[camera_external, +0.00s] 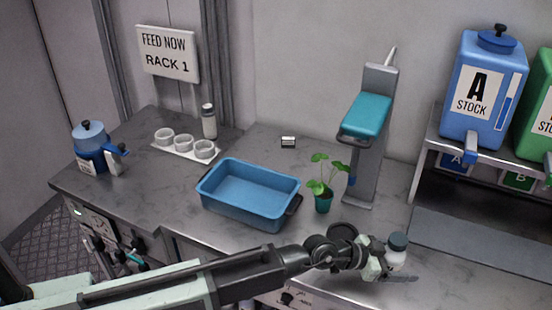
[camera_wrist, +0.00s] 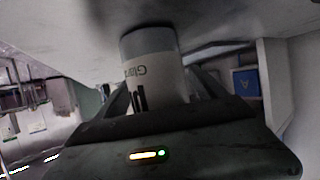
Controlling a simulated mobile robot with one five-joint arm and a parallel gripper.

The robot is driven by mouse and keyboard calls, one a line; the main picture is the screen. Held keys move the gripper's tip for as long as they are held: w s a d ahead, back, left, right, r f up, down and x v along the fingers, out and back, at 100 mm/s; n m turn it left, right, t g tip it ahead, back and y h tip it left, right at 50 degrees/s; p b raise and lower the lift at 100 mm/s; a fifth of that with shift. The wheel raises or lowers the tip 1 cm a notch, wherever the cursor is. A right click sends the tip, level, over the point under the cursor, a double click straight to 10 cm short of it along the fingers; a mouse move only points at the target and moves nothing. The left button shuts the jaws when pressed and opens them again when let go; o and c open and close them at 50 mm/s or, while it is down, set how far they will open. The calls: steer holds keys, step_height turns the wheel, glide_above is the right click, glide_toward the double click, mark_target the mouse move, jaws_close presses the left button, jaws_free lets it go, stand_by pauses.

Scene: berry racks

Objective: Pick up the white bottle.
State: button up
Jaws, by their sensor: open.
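A small white bottle (camera_external: 398,256) with a dark grey-blue cap stands on the counter at the lower right of the external view. My gripper (camera_external: 388,270) is low at this bottle, with its jaws open around or right beside it. In the wrist view the bottle (camera_wrist: 158,84) shows close up, with a grey end and a printed white label that reads upside down. It sits between the fingers of my gripper (camera_wrist: 155,103); the dark gripper body hides the rest of it. I cannot tell whether the fingers touch it.
A blue tub (camera_external: 230,213), a potted plant (camera_external: 323,204) and a grey stand with a teal top (camera_external: 360,190) are left of the bottle. Another pale bottle (camera_external: 209,126) stands behind white cups (camera_external: 205,149). A rack with a blue dispenser (camera_external: 480,125) is at right.

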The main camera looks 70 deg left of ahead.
jaws_close()
step_height(320, 180, up, 10)
steer(key=p, duration=1)
steer(key=shift+r, duration=0.2)
steer(key=shift+f, duration=0.1)
